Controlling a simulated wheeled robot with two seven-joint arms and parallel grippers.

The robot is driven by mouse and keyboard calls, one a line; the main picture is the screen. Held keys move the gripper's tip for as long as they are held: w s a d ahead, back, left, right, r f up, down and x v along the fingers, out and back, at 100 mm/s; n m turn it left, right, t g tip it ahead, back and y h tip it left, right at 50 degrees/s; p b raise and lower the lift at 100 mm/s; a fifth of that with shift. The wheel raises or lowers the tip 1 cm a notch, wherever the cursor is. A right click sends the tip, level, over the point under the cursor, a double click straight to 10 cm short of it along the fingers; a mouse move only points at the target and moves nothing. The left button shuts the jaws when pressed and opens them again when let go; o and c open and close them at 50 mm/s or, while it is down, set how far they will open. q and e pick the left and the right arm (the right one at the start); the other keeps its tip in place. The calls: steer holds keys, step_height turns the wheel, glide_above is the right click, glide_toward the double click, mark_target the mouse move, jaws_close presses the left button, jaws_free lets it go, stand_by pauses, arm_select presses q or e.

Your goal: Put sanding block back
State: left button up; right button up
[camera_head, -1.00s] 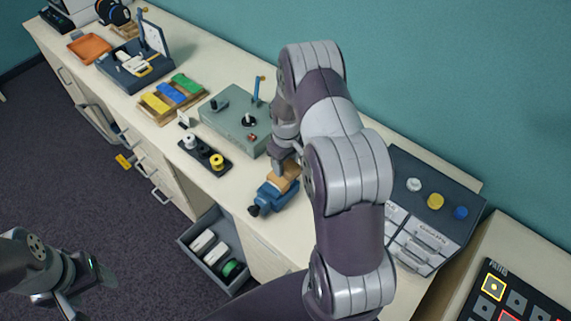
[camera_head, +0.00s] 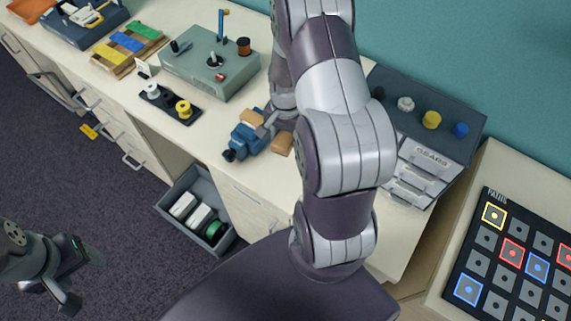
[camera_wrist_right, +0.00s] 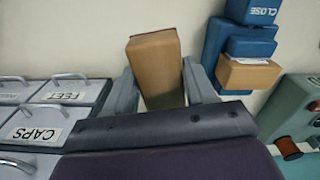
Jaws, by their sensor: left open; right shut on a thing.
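A brown block (camera_wrist_right: 155,65), which looks like the sanding block, sits between the fingers of my right gripper (camera_wrist_right: 160,85), shut on it. The block also shows in the head view (camera_head: 282,144), just right of the blue vise (camera_head: 243,140) and apart from it. My forearm hides much of the right gripper in the head view. A second tan block (camera_head: 252,117) sits in the vise, and it also shows in the right wrist view (camera_wrist_right: 248,73). My left gripper (camera_head: 84,277) is open and empty, over the floor at lower left.
Behind the vise stands a grey-green box (camera_head: 208,70) with a lever and knobs. A labelled drawer unit (camera_head: 425,157) stands right of my right arm. An open lower drawer (camera_head: 165,207) holds white pieces and a green roll. A spool holder (camera_head: 165,107) lies left of the vise.

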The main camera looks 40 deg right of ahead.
mark_target(286, 161)
steer(key=shift+m, duration=1)
step_height(286, 161, down, 9)
steer(key=shift+f+p, duration=0.1)
steer(key=shift+p, duration=0.8)
steer(key=shift+f, duration=0.45)
steer(key=shift+f, duration=0.2)
steer(key=o, duration=1.1)
steer(key=shift+r, duration=0.1)
steer(key=shift+r, duration=0.1)
